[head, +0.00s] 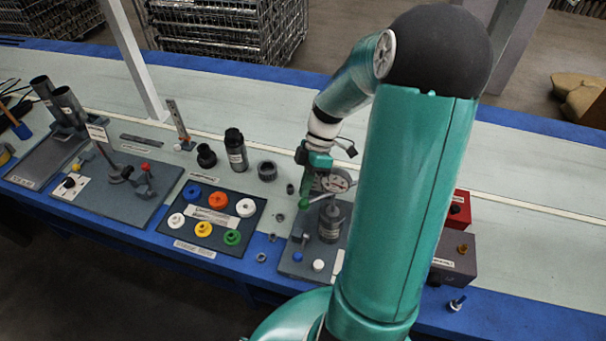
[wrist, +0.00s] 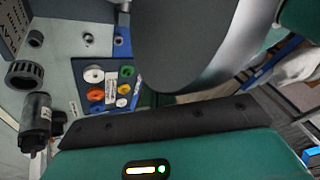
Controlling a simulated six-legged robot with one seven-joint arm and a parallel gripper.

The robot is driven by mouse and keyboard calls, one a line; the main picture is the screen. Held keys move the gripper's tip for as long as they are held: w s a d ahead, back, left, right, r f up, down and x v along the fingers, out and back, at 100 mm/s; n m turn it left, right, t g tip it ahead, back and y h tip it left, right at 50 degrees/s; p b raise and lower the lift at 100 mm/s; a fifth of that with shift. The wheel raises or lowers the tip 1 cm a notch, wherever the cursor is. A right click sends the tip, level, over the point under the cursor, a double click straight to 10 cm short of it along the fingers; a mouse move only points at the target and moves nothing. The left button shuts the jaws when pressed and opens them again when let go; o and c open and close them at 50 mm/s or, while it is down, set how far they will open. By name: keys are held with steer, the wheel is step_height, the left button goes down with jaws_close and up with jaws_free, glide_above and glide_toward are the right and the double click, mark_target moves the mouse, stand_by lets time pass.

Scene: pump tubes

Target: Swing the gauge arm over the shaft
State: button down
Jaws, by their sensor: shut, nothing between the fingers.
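The dial gauge (head: 338,180) has a round pale face and stands at the right-hand station in the head view. A green knob (head: 304,203) shows just left of and below it, apparently on the gauge arm. A grey upright cylinder with a label (head: 331,224), probably the shaft housing, stands just below the gauge face. My gripper (head: 307,186) is shut and empty, pointing down close above the green knob; contact cannot be told. In the wrist view a large dark grey rounded shape fills the top middle, too close to identify. My arm hides the station's right side.
The station plate (head: 289,265) carries a blue cap and a white cap. Left of it lies a dark tray (head: 179,225) with coloured rings. Black cylinders (head: 236,150) stand behind the tray. A red box (head: 460,209) and a grey box (head: 455,255) sit right of my arm.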

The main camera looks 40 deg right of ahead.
steer(key=shift+s+a+n, duration=0.15)
steer(key=shift+s+n, duration=0.15)
steer(key=shift+s, duration=0.2)
steer(key=shift+s, duration=0.15)
steer(key=v, duration=1.4)
steer(key=shift+w, duration=0.35)
steer(key=shift+s, duration=0.1)
